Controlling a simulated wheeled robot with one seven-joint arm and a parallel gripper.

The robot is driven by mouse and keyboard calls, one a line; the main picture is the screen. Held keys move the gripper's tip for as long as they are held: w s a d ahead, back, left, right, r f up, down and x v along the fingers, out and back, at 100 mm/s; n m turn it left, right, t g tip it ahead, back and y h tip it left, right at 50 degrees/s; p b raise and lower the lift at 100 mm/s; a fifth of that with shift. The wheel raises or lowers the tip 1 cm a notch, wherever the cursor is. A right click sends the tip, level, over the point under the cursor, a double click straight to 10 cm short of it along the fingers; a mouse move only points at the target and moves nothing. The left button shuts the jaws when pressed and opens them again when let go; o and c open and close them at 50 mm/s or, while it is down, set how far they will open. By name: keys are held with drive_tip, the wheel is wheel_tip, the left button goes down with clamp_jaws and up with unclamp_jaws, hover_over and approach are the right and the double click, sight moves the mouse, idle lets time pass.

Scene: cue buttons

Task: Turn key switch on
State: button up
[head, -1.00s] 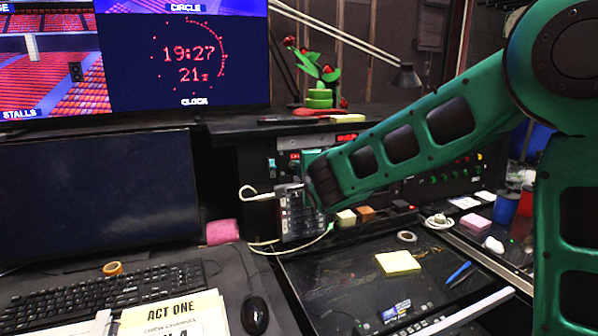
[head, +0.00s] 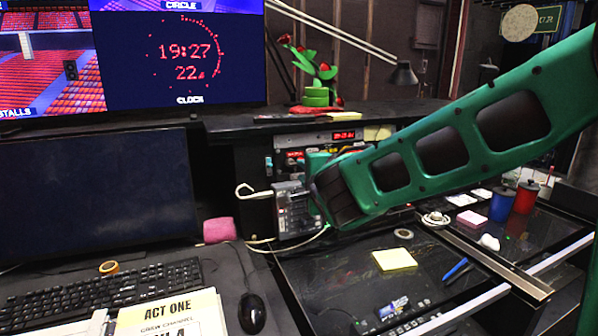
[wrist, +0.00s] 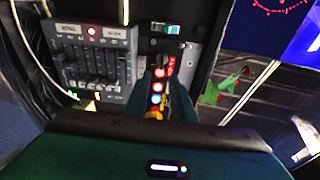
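A cue panel (wrist: 170,45) with a column of lit red, blue and white buttons (wrist: 157,86) is close ahead of my gripper in the wrist view. A small grey fitting (wrist: 157,58) sits above the lit buttons; it may be the key switch, but it is too small to tell, and so is its position. My gripper (wrist: 160,82) seems open, with a green finger on each side of the lit buttons and nothing seen held. I cannot tell whether it touches the panel. In the head view my arm hides most of the panel and the fingertips.
A grey fader box (wrist: 95,55) is beside the panel; it also shows in the head view (head: 292,212), with a white cable nearby. A yellow note pad (head: 394,259) lies on the black desk.

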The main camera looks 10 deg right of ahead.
drive_tip(key=shift+s+d+r, duration=0.15)
drive_tip(key=shift+s, duration=0.85)
drive_tip(key=shift+s+d+r, duration=0.1)
drive_tip(key=shift+s, duration=0.85)
drive_tip(key=s+d+f+n+g+h, duration=0.1)
drive_tip(key=s+d+f+g+h, duration=0.2)
drive_tip(key=d, duration=0.6)
drive_tip(key=s+d+f+n+g+h, duration=0.1)
drive_tip(key=s+d+f+g, duration=0.2)
drive_tip(key=s+d+f, duration=0.45)
drive_tip(key=s+d+f+n+g+h, duration=0.1)
drive_tip(key=s+d+n+g+h, duration=0.15)
drive_tip(key=d, duration=0.75)
drive_tip(key=s+d+f+n+g+y, duration=0.1)
drive_tip(key=s+f+n+g, duration=0.1)
drive_tip(key=s, duration=0.6)
drive_tip(key=s+d+f+n+g+y, duration=0.1)
drive_tip(key=s+g+y, duration=0.1)
drive_tip(key=s, duration=0.7)
drive_tip(key=s+d+f+n+g+y, duration=0.1)
drive_tip(key=s+f+n+g+y, duration=0.1)
drive_tip(key=s, duration=0.7)
drive_tip(key=shift+f+n+g, duration=0.35)
drive_tip(key=shift+g, duration=0.5)
drive_tip(key=shift+w, duration=0.1)
